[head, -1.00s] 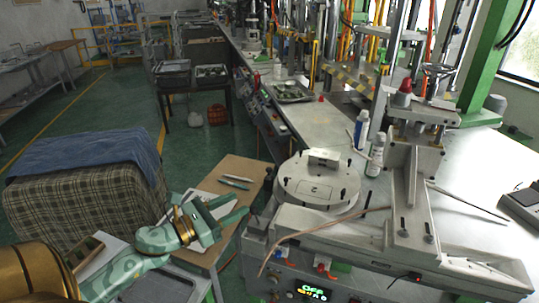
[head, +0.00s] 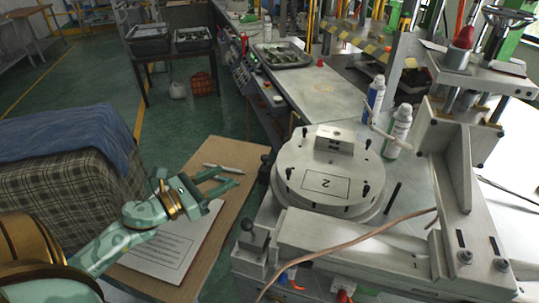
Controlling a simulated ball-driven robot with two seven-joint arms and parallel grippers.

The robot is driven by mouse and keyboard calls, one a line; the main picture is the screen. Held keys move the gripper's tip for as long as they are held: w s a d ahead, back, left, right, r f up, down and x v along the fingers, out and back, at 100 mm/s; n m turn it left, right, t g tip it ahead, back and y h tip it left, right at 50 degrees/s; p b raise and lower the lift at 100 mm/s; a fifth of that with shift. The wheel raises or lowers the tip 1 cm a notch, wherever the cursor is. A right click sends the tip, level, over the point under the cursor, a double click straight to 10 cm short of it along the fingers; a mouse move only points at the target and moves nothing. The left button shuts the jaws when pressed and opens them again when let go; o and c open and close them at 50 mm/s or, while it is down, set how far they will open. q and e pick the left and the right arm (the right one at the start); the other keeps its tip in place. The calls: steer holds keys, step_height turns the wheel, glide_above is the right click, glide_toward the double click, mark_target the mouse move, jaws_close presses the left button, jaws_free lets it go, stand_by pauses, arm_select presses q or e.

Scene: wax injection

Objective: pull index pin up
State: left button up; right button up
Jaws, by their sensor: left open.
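A round grey mold plate marked "2" (head: 325,183) sits on a turntable on the machine base. Several small black pins stand around its rim. A dark knobbed pin (head: 250,235) stands upright at the base's left front corner; it looks like the index pin, but no label shows. A slim black rod (head: 391,198) stands right of the turntable. My left gripper (head: 230,177) is open and empty above the wooden table, left of the turntable and apart from the knobbed pin. My right gripper is out of view.
A wooden table (head: 243,158) with a printed sheet (head: 165,255) and a pen lies under my left arm. White bottles (head: 398,131) stand behind the turntable. A brown hose (head: 350,238) crosses the machine's front. A cloth-covered block (head: 60,180) is at left.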

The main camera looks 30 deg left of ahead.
mark_target(262, 159)
arm_select(q)
steer(key=shift+w+a+f, duration=0.15)
steer(key=shift+w+f, duration=0.1)
steer(key=shift+f, duration=0.4)
steer(key=shift+w, duration=0.3)
steer(key=x, duration=1.5)
steer(key=shift+w+p, duration=0.3)
steer(key=shift+w, duration=0.05)
